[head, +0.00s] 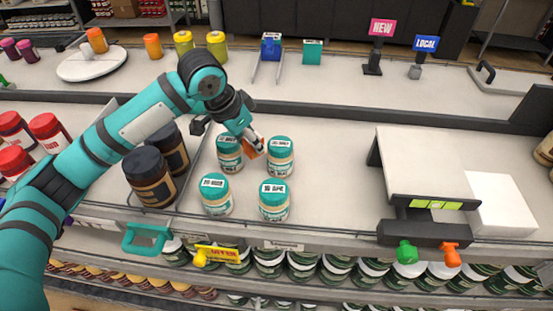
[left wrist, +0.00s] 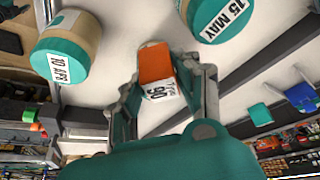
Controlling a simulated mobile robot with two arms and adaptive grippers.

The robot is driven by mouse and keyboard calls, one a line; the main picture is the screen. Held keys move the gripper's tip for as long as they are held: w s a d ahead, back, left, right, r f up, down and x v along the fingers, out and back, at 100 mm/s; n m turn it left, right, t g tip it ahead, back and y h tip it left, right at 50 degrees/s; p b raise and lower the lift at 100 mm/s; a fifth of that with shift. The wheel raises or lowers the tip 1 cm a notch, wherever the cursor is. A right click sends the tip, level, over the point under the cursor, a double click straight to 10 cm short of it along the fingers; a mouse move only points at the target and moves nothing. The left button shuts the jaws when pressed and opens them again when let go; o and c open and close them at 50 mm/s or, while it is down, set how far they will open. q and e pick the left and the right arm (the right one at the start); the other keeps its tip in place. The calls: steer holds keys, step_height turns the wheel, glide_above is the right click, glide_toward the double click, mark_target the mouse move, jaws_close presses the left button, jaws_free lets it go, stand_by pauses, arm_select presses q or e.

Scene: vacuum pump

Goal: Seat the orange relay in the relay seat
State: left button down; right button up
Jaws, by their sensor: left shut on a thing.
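The orange relay (left wrist: 155,62), a small block with a white printed label, sits between the two fingers of my left gripper (left wrist: 165,95) in the left wrist view. In the head view my left gripper (head: 252,140) is shut on the orange relay (head: 256,147), among the teal-lidded jars in the middle of the shelf. The relay is tilted in the head view, and the fingers partly cover it. I cannot make out which thing is the relay seat. My right gripper is not in view.
Several teal-lidded jars (head: 275,200) stand close around the gripper. Dark jars (head: 150,178) stand in a tray to the left. A raised white platform (head: 420,165) is at right. Behind are a blue block (head: 270,46) and a teal block (head: 312,52).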

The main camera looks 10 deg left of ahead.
mark_target(248, 156)
arm_select(q)
steer(key=f, duration=0.3)
steer(key=s+f+p, duration=0.1)
steer(key=f, duration=0.1)
steer(key=shift+w+f, duration=0.1)
steer(key=shift+f, duration=0.3)
step_height(248, 156, down, 3)
steer(key=shift+f+p, duration=0.15)
steer(key=shift+p, duration=0.35)
steer(key=shift+w+f, duration=0.1)
steer(key=c, duration=1.3)
jaws_free()
steer(key=shift+f, duration=0.15)
steer(key=shift+c, duration=0.2)
steer(key=shift+o, duration=0.7)
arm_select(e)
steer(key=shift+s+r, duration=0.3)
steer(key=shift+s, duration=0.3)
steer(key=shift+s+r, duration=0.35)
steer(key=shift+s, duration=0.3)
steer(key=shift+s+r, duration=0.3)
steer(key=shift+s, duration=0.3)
